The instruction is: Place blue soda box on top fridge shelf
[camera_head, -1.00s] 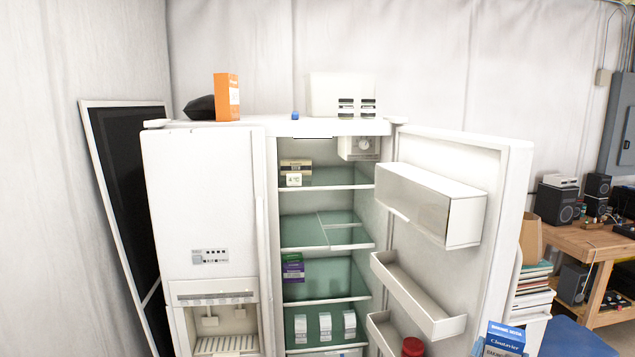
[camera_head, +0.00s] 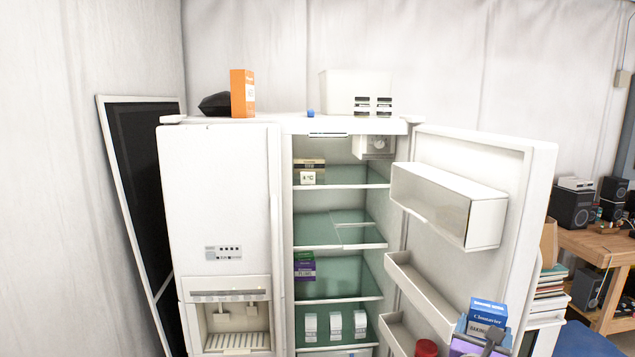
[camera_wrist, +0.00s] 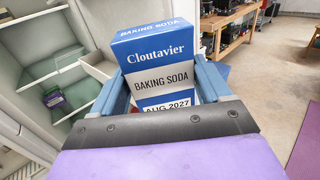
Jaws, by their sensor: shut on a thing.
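The blue and white baking soda box (camera_head: 487,314) is at the lower right of the head view, in front of the fridge door. It fills the middle of the wrist view (camera_wrist: 165,65), upright between the two blue fingers. My gripper (camera_wrist: 166,85) is shut on the box; in the head view it (camera_head: 482,335) is partly cut off by the bottom edge. The fridge stands open. Its top shelf (camera_head: 345,186) carries a small black and cream box (camera_head: 309,166) with a white tag at the left; the rest of that shelf is bare.
The open fridge door (camera_head: 535,200) with a clear bin (camera_head: 448,203) and racks (camera_head: 420,295) stands at the right of the opening. A purple and green box (camera_head: 304,267) is on a lower shelf. A wooden workbench (camera_head: 600,243) is at the far right.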

